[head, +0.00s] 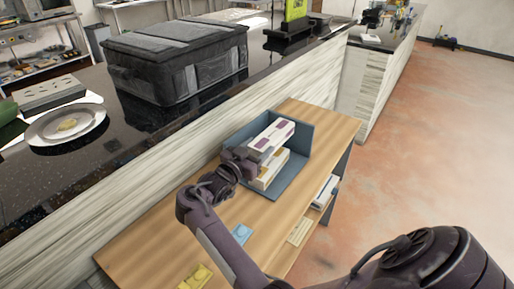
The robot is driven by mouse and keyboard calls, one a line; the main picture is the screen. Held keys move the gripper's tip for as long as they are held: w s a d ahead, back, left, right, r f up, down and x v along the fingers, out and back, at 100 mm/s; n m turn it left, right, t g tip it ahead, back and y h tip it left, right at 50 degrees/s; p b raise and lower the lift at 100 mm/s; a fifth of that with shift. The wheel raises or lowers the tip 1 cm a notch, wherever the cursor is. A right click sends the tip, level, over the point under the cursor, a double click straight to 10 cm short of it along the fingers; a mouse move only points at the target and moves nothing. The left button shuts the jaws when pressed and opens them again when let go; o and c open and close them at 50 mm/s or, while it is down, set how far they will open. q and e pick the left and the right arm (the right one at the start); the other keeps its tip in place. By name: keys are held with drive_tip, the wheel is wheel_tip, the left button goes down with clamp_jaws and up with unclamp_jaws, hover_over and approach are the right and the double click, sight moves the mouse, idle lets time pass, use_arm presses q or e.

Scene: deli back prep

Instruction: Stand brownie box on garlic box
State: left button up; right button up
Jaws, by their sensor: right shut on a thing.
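A white box with purple panels (274,134), which seems to be the brownie box, is in the blue-grey open-fronted bin on the wooden table. My right gripper (243,160) is shut on its near end. Below it in the bin is a white box with yellow-brown marks (271,172), likely the garlic box. The purple-marked box is above this lower box; I cannot tell whether they touch. The gripper hides part of both boxes' near ends. My left gripper is not in view.
The blue-grey bin (303,138) has raised walls at the back and side. Blue (241,234) and yellow (196,279) items lie near the front edge of the wooden table (150,245). A dark counter with a black insulated bag (178,62) and a plate (66,126) runs behind.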

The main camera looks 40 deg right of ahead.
drive_tip(key=shift+f+b, duration=2.45)
drive_tip(key=shift+f, duration=0.45)
drive_tip(key=shift+a, duration=0.2)
drive_tip(key=shift+a, duration=0.15)
drive_tip(key=shift+f, duration=0.2)
drive_tip(key=o, duration=1.1)
drive_tip(key=shift+o, duration=0.2)
